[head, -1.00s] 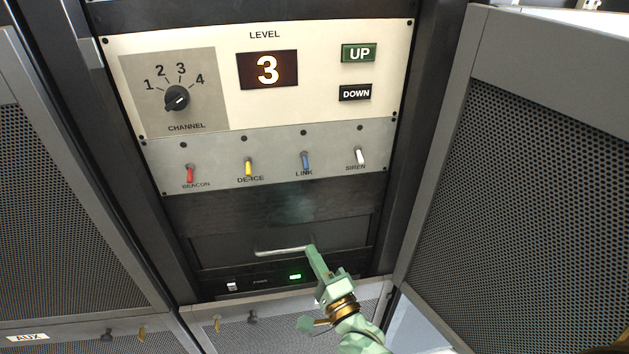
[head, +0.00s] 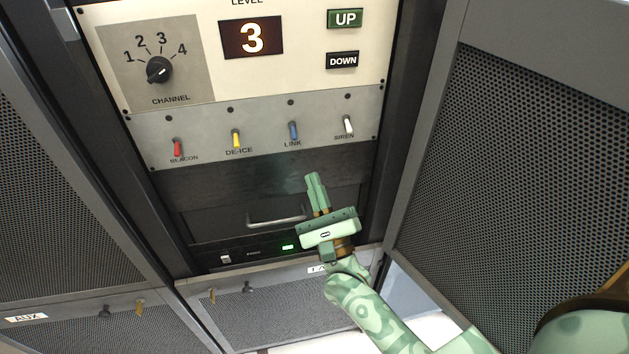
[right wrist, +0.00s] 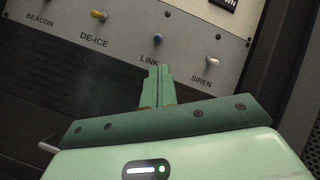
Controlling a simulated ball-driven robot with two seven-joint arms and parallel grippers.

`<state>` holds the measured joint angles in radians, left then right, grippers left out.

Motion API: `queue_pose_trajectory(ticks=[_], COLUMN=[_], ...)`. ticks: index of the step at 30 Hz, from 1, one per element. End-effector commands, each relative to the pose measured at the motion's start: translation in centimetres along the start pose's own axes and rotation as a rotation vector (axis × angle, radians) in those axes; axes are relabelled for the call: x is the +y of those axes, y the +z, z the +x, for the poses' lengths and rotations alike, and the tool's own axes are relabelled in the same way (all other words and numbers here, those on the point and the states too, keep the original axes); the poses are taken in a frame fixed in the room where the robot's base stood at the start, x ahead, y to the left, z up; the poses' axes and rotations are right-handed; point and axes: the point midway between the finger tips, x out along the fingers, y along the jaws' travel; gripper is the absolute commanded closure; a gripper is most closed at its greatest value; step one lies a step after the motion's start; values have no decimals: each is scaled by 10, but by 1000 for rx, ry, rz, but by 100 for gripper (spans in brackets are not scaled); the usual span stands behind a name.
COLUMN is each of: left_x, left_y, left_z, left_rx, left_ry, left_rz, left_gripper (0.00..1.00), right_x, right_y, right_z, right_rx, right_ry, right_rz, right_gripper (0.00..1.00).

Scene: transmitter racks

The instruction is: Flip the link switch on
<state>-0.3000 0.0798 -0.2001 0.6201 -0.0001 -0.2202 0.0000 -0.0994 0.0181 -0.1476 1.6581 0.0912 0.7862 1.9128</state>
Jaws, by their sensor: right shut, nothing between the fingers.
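The link switch (head: 293,131) is a blue toggle on the grey switch panel, between the yellow de-ice switch (head: 236,140) and the white siren switch (head: 348,125). Its lever hangs downward in the head view. My right gripper (head: 313,178) is shut and empty. Its fingers point up, below the switch panel and apart from the link switch in the head view. The fingers (right wrist: 158,72) appear close under the LINK label in the right wrist view. My left gripper is out of view.
A red beacon switch (head: 178,148) is at the panel's left. Above are a channel knob (head: 159,69), a display reading 3 (head: 252,38) and UP (head: 345,18) and DOWN (head: 342,60) buttons. A drawer handle (head: 276,221) sits below. An open mesh door (head: 520,170) stands right.

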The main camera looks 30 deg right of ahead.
Motion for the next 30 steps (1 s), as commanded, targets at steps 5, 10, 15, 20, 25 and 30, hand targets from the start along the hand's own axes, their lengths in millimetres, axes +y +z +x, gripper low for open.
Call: queue_pose_trajectory(ticks=[5, 10, 15, 20, 25, 30], left_x=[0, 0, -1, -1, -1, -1], left_y=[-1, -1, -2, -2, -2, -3], left_z=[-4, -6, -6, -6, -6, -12], left_rx=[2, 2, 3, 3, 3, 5], left_ry=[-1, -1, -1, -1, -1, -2], left_rz=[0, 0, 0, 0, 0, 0], left_gripper=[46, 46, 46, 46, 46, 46], right_x=[-1, 0, 0, 0, 0, -1], right_y=[1, 0, 0, 0, 0, 2], right_z=[36, 61, 73, 75, 75, 76], right_rx=[-1, -1, 0, 1, 1, 9], right_ry=[-2, -1, 0, 1, 1, 7], right_rz=[0, -1, 0, -1, -1, 0], right_gripper=[100, 100, 100, 100, 100, 100])
